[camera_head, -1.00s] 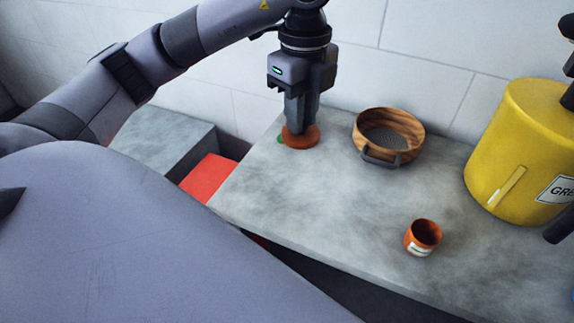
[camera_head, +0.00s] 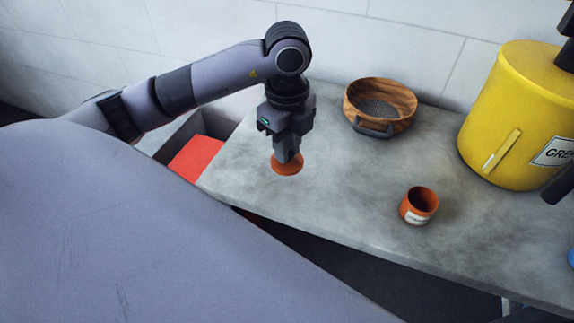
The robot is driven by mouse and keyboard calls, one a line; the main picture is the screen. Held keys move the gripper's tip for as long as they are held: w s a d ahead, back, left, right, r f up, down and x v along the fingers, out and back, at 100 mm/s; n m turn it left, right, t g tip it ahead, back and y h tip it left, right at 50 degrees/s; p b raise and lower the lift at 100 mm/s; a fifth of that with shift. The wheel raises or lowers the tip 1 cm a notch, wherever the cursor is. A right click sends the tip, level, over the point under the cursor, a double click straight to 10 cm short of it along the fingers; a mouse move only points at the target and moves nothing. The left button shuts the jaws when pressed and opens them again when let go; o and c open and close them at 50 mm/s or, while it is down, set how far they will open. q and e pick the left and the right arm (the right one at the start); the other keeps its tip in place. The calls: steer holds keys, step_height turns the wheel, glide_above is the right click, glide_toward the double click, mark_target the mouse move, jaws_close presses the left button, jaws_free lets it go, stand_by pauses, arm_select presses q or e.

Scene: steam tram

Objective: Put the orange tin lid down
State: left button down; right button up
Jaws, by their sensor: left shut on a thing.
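The orange tin lid (camera_head: 286,168) is a round orange disc at the left part of the grey worktop (camera_head: 310,205). My left gripper (camera_head: 287,156) points down from above and is shut on the lid. I cannot tell whether the lid touches the worktop or hangs just above it. An open orange tin (camera_head: 418,206) with a pale label stands upright to the right, apart from the lid.
A round wooden sieve (camera_head: 380,105) with a dark handle sits behind, near the wall. A large yellow container (camera_head: 515,120) with a label stands at the right. A red surface (camera_head: 199,158) lies left of the worktop. The worktop between lid and tin is clear.

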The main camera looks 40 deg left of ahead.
arm_select(q)
step_height(320, 180, down, 6)
steer(key=shift+r, duration=0.15)
stand_by(0.3)
steer(key=c, duration=1)
jaws_free()
step_height(320, 180, up, 12)
steer(key=shift+r, duration=0.1)
